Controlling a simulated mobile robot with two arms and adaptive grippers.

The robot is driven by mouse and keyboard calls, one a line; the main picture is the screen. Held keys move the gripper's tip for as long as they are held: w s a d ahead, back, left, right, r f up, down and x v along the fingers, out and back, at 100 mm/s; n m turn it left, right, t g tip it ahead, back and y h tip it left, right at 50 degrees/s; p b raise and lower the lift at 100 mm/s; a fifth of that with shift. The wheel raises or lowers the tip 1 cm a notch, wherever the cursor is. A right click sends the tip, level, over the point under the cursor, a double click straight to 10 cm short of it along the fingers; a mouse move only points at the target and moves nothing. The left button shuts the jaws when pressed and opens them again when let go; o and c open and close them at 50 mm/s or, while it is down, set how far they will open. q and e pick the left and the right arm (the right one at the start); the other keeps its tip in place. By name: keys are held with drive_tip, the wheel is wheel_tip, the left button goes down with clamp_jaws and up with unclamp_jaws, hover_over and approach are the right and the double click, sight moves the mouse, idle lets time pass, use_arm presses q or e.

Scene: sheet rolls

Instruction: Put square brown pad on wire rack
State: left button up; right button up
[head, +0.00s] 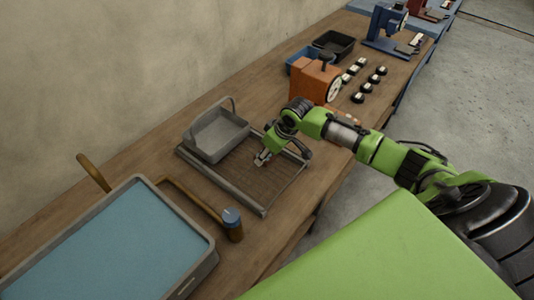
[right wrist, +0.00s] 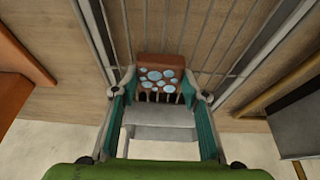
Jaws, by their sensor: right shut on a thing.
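The square brown pad (right wrist: 160,68) has pale blue round spots and sits between the fingertips of my right gripper (right wrist: 158,92) in the right wrist view. My right gripper (head: 280,158) is shut on it, above the near right part of the wire rack (head: 236,190) in the head view. The rack's bars (right wrist: 205,45) show behind the pad in the wrist view. I cannot tell whether the pad touches them. In the head view the pad is not clearly made out at the gripper. My left gripper is not in view.
A grey handled basket (head: 222,136) stands on the rack's far left part. A blue-surfaced tray frame (head: 208,262) with a brown handle lies to the left.

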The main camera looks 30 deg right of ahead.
drive_tip(key=shift+f, duration=0.35)
drive_tip(key=shift+f, duration=0.1)
drive_tip(key=o, duration=1.2)
drive_tip(key=shift+c, duration=0.2)
drive_tip(key=shift+r, duration=0.2)
drive_tip(key=b+v, duration=0.1)
drive_tip(key=v, duration=1.1)
